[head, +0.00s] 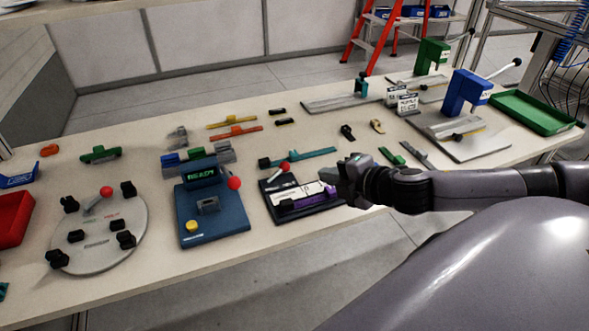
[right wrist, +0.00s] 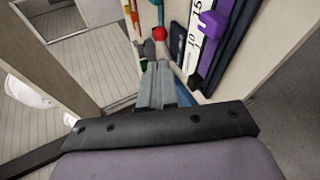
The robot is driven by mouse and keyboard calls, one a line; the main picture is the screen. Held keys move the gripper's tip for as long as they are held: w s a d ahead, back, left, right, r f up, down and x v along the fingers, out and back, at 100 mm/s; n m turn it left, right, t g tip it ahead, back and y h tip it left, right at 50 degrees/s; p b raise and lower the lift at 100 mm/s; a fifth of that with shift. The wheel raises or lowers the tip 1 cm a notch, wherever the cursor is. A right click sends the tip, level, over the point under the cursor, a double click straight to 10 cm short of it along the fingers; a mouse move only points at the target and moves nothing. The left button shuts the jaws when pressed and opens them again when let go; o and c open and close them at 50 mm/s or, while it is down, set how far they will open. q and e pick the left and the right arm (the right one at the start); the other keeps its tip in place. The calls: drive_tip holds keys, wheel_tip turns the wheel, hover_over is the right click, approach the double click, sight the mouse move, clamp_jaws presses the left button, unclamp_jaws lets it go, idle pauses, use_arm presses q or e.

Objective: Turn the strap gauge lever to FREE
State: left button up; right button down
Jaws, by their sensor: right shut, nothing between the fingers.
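The strap gauge (head: 291,206) is a dark plate with a white scale and a purple slider near the front edge of the bench. Its lever ends in a red ball (head: 285,167) at the plate's back left and leans right. My right gripper (head: 346,178) is shut and empty, just right of the gauge and apart from the lever. In the right wrist view its shut fingers (right wrist: 158,68) point towards the red ball (right wrist: 160,33), with the purple slider (right wrist: 213,24) to the right. The lever's markings are too small to read. My left gripper is out of view.
A blue tester (head: 212,214) with a display and a red-knobbed lever stands left of the gauge. A round grey plate (head: 97,257) with black clamps lies further left. A teal strap (head: 308,155) lies behind the gauge. Green and blue presses stand at the back right.

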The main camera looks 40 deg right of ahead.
sight(288, 167)
drive_tip(key=shift+w+a+f, duration=0.2)
drive_tip(key=shift+w+f, duration=0.05)
drive_tip(key=shift+w, duration=0.35)
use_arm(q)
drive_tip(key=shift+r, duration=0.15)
use_arm(e)
drive_tip(key=shift+x, duration=5.65)
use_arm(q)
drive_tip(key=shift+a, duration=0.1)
use_arm(e)
drive_tip(key=shift+s+d+f, duration=0.1)
drive_tip(key=shift+d, duration=0.05)
